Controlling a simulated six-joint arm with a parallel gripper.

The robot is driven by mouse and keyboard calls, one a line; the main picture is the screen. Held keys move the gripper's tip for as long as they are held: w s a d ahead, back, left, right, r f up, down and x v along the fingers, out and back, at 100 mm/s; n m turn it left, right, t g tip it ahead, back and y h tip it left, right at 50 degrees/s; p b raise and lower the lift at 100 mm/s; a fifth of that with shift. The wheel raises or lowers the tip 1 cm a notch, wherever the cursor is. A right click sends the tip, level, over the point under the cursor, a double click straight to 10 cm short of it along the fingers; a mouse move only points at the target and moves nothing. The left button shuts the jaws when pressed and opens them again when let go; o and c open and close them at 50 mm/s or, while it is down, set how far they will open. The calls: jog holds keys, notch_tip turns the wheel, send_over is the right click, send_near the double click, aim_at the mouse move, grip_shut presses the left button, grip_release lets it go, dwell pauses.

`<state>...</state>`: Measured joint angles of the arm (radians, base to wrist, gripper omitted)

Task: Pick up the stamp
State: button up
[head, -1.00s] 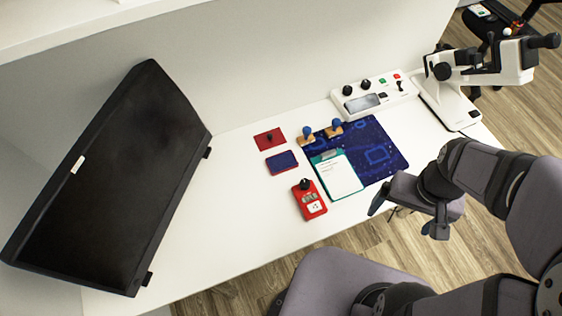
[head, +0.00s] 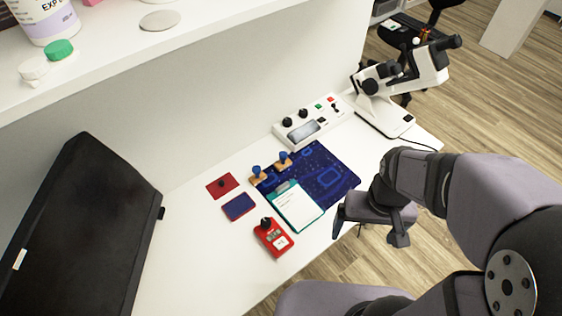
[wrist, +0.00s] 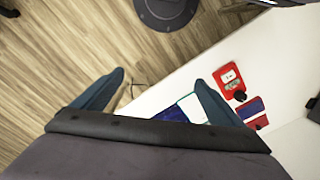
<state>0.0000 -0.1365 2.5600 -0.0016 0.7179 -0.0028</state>
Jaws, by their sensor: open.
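Two small stamps with blue knobs on wooden bases stand at the mat's upper left edge in the head view, a left one (head: 257,172) and a right one (head: 284,160). I cannot tell which one the task names. My gripper (head: 368,236) is open and empty, off the desk's front edge, to the right of and nearer than the stamps, well apart from them. In the wrist view my gripper (wrist: 159,77) shows two spread fingers with nothing between them. I cannot make out the stamps there.
The front desk area is bare.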

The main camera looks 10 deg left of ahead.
dwell(0.3)
jog(key=c, duration=1.2)
jog(key=shift+o, duration=0.2)
jog(key=t+b, duration=0.6)
jog(key=b, duration=1.4)
send_over(283, 154)
jog(key=s, duration=0.3)
notch_tip(283, 154, down, 6)
jog(key=r, duration=0.1)
jog(key=shift+s+p+x, duration=0.15)
jog(key=shift+p+x, duration=0.05)
jog(key=shift+x, duration=1.7)
jog(key=shift+s+p+x, duration=0.1)
jog(key=shift+p+x, duration=0.05)
jog(key=shift+x, duration=1.75)
